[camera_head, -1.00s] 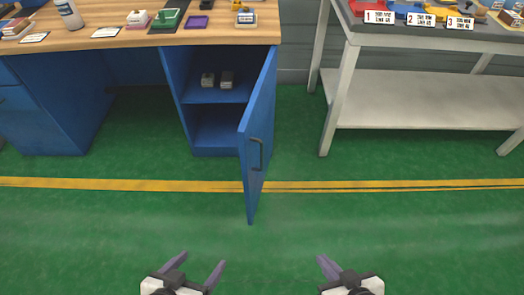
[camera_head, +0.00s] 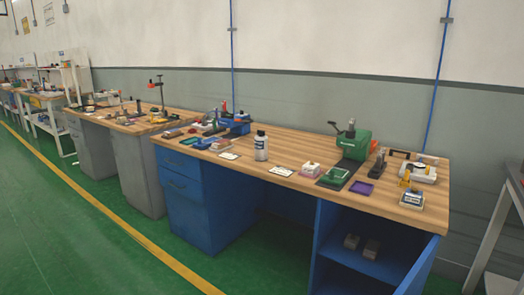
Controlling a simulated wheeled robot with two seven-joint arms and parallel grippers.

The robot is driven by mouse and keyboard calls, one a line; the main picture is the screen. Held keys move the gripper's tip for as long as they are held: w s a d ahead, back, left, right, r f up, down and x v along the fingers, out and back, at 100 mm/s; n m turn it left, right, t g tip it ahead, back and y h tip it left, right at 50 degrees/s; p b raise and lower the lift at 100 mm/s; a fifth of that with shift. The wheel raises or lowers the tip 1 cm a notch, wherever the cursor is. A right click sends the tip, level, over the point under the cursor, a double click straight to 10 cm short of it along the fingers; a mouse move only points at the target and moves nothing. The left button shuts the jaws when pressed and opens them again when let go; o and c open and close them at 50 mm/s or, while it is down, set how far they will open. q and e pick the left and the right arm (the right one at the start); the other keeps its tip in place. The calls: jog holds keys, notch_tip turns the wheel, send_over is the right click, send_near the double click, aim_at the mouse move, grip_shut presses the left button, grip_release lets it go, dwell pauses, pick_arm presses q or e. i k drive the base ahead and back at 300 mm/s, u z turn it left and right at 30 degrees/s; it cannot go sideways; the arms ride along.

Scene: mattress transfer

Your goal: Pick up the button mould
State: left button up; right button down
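I cannot tell for sure which item is the button mould. On the wooden bench top (camera_head: 290,150) are a green press (camera_head: 355,143), a green-topped block (camera_head: 334,176), a small pink and white block (camera_head: 310,170) and a purple tray (camera_head: 361,188). Neither of my grippers is in view.
The blue cabinet door (camera_head: 418,268) stands open at the lower right. Grey drawer benches (camera_head: 140,168) continue to the left. The green floor (camera_head: 90,235) with a yellow line is clear in front.

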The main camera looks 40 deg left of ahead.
aim_at(261, 143)
jog(key=u, duration=2.15)
jog(key=i, duration=3.55)
jog(key=z, duration=2.1)
